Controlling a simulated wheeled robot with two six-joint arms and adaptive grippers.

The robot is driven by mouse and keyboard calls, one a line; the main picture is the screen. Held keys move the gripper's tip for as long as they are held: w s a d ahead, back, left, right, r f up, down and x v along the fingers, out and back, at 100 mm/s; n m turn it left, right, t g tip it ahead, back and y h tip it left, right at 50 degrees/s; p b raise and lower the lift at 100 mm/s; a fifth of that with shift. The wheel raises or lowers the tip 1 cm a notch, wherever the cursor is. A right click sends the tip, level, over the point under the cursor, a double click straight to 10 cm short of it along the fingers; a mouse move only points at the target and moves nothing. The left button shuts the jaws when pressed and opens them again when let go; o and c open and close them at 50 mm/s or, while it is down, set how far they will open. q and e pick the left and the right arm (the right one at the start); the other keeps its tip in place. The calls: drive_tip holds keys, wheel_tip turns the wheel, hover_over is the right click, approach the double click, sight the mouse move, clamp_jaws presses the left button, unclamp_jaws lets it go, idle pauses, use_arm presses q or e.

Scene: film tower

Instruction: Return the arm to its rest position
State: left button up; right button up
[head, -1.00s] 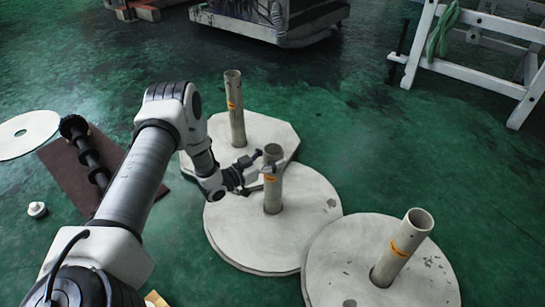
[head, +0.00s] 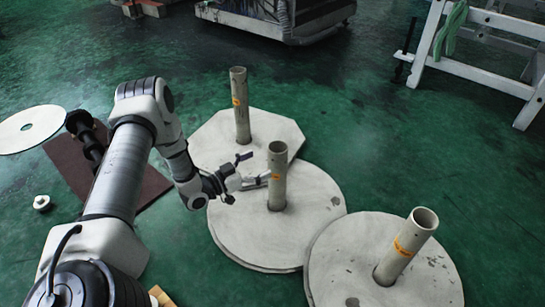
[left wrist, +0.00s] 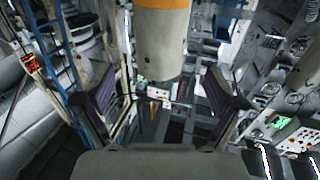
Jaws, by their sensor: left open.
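My left arm comes in from the left in the head view. Its gripper (head: 258,170) is open and empty, just left of the middle post (head: 278,185), a grey tube with an orange band. The two are apart or nearly so; the exact gap is hard to tell. In the left wrist view the two dark fingers (left wrist: 168,98) stand wide apart, with a pale tube with an orange band (left wrist: 163,45) ahead, above and between them. My right gripper is not in view.
The middle post stands on a round pale base (head: 240,240). A back post (head: 239,105) stands on an angular base, and a front right post (head: 405,245) on another round base. A brown board (head: 70,165) with a black rod lies left.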

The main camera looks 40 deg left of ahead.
use_arm(q)
drive_tip(key=v, duration=0.5)
idle(0.3)
